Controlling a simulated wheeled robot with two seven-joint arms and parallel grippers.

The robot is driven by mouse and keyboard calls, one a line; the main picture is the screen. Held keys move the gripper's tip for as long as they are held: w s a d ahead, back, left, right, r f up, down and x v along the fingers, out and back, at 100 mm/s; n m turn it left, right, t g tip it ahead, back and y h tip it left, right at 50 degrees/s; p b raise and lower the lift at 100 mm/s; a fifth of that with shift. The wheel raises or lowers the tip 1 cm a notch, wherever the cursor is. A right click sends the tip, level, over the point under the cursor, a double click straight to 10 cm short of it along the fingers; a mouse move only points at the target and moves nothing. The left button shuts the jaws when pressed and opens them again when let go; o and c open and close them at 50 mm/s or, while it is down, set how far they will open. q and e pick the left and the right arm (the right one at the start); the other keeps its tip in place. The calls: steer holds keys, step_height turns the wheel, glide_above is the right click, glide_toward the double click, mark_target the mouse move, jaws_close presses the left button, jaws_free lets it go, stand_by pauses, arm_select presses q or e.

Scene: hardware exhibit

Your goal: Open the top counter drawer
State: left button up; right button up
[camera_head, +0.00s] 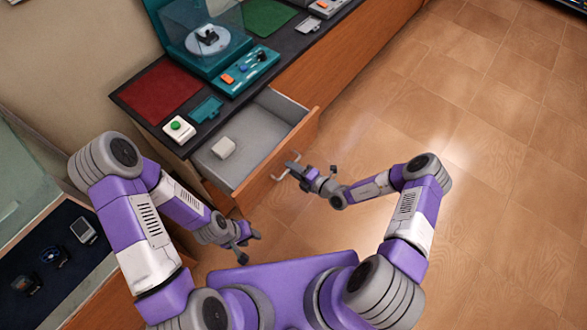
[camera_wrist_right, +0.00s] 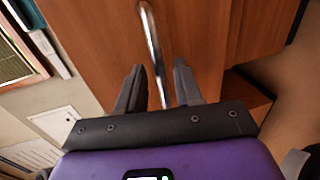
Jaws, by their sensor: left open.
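The top counter drawer (camera_head: 268,163) is pulled out from the dark-topped wooden counter, with its grey inside showing in the head view. A small white block (camera_head: 223,147) lies in it. Its metal bar handle (camera_head: 283,168) is on the wooden front. My right gripper (camera_head: 301,170) is at the handle. In the right wrist view the handle (camera_wrist_right: 151,40) runs between the two fingers of the right gripper (camera_wrist_right: 158,82), with gaps visible beside it. My left gripper (camera_head: 252,245) is open and empty, below and left of the drawer front.
The counter top holds a turntable (camera_head: 208,40), a teal control panel (camera_head: 243,71), a red mat (camera_head: 158,91) and a white box with a green button (camera_head: 179,128). A glass display case (camera_head: 40,225) stands at left. The wooden floor (camera_head: 480,150) at right is clear.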

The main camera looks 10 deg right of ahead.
steer(key=p+v, duration=0.1)
steer(key=v, duration=0.6)
steer(key=shift+s+d, duration=0.15)
steer(key=shift+s, duration=0.05)
stand_by(0.5)
